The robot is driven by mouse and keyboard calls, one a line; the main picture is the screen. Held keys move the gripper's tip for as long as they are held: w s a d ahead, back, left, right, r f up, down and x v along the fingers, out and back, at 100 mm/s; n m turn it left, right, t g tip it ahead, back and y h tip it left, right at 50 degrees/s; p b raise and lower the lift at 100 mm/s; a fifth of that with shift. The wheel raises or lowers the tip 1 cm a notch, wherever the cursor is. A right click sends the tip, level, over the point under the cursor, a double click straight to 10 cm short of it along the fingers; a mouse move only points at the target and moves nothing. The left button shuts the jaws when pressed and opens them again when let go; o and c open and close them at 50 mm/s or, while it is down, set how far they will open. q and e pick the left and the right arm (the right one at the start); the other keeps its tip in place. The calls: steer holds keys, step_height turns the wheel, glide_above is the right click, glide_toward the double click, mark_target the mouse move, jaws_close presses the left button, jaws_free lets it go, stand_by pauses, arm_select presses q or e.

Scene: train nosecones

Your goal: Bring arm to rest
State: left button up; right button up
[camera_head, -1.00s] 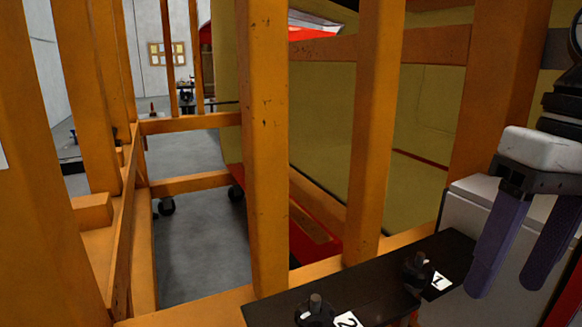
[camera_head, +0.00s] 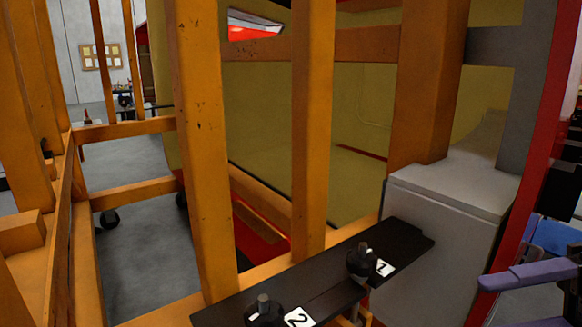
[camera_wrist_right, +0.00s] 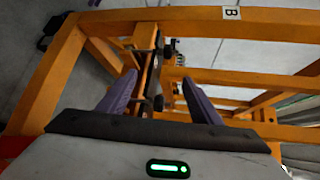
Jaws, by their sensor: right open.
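My right gripper (camera_head: 527,277) shows at the right edge of the head view, partly cut off by the frame. Only its purple fingers are seen there, beside a grey box and apart from it. In the right wrist view my right gripper (camera_wrist_right: 160,84) has its two purple fingers spread wide with nothing between them. Behind them are orange frame beams. My left gripper is not in view.
An orange frame (camera_head: 205,150) fills the left and middle. A black plate (camera_head: 325,280) carries two dark knobs tagged 1 and 2. A grey box (camera_head: 435,245) stands right of it. A red post (camera_head: 548,130) rises at the right. Grey floor (camera_head: 140,245) shows through the frame.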

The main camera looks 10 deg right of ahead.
steer(key=w+f+m+t+h, duration=0.1)
steer(key=w+f+m+t, duration=0.4)
steer(key=m, duration=0.8)
steer(key=w+f+m+t+h, duration=0.15)
steer(key=w+m+t, duration=0.4)
steer(key=m, duration=0.75)
step_height(320, 180, down, 15)
steer(key=m+t+h, duration=0.1)
steer(key=m+h, duration=0.7)
steer(key=m, duration=1)
steer(key=s+a+f+m+g+h, duration=0.1)
steer(key=s+a+f+m+g, duration=0.3)
steer(key=s+f+m, duration=0.55)
steer(key=s+a+f+m+g+h, duration=0.25)
steer(key=s+f+m+g, duration=0.3)
steer(key=f, duration=0.75)
steer(key=a+m+t+y, duration=0.1)
steer(key=a+m, duration=0.4)
steer(key=a, duration=0.7)
steer(key=shift+w+a+r+t+y, duration=0.15)
steer(key=shift+w+r+t+y, duration=0.15)
steer(key=shift+r+y, duration=0.1)
